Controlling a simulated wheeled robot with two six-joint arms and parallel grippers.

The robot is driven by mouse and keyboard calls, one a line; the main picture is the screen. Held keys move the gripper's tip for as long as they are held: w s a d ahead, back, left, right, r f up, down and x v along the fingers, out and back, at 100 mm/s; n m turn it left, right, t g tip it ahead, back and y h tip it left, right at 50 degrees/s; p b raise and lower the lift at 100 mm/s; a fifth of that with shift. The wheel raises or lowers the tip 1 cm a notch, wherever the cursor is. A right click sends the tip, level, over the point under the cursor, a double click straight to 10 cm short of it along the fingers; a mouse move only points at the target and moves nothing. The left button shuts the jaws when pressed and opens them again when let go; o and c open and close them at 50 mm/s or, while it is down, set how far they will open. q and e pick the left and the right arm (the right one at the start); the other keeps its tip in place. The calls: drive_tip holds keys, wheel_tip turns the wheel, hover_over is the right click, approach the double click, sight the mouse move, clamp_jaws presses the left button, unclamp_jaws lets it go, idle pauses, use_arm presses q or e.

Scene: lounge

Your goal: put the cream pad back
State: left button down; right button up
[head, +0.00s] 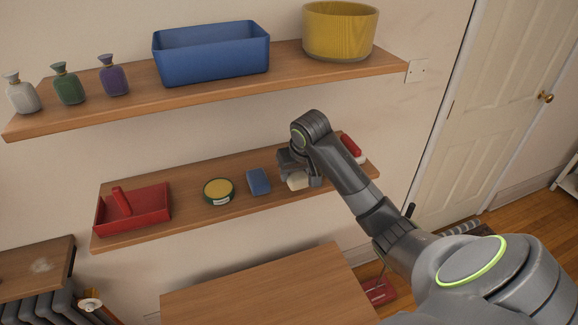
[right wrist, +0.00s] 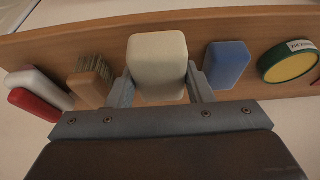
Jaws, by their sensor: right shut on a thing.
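The cream pad (right wrist: 158,62) is a rounded block between the two fingers of my right gripper (right wrist: 160,92), which is shut on it. In the head view the cream pad (head: 298,181) shows at the lower shelf (head: 217,170), just below my right gripper (head: 299,172), partly covered by it. I cannot tell whether the pad touches the shelf. My left gripper is not in view.
On the lower shelf stand a red tray (head: 150,212), a round yellow-topped tin (head: 218,191), a blue block (head: 258,182) close by, and a red and white item (head: 352,148). A brush (right wrist: 92,80) is on the pad's other side. The upper shelf (head: 130,103) overhangs.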

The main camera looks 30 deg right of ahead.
drive_tip(key=w, duration=0.2)
drive_tip(key=w+d+p, duration=0.1)
drive_tip(key=w, duration=0.1)
drive_tip(key=shift+w, duration=0.2)
drive_tip(key=shift+w+d+r, duration=0.1)
drive_tip(key=shift+w, duration=0.25)
wheel_tip(320, 180, down, 3)
drive_tip(key=shift+f+p, duration=0.15)
drive_tip(key=shift+p, duration=1)
drive_tip(key=shift+f, duration=0.2)
drive_tip(key=shift+f, duration=0.2)
drive_tip(key=o, duration=0.9)
drive_tip(key=shift+r, duration=0.15)
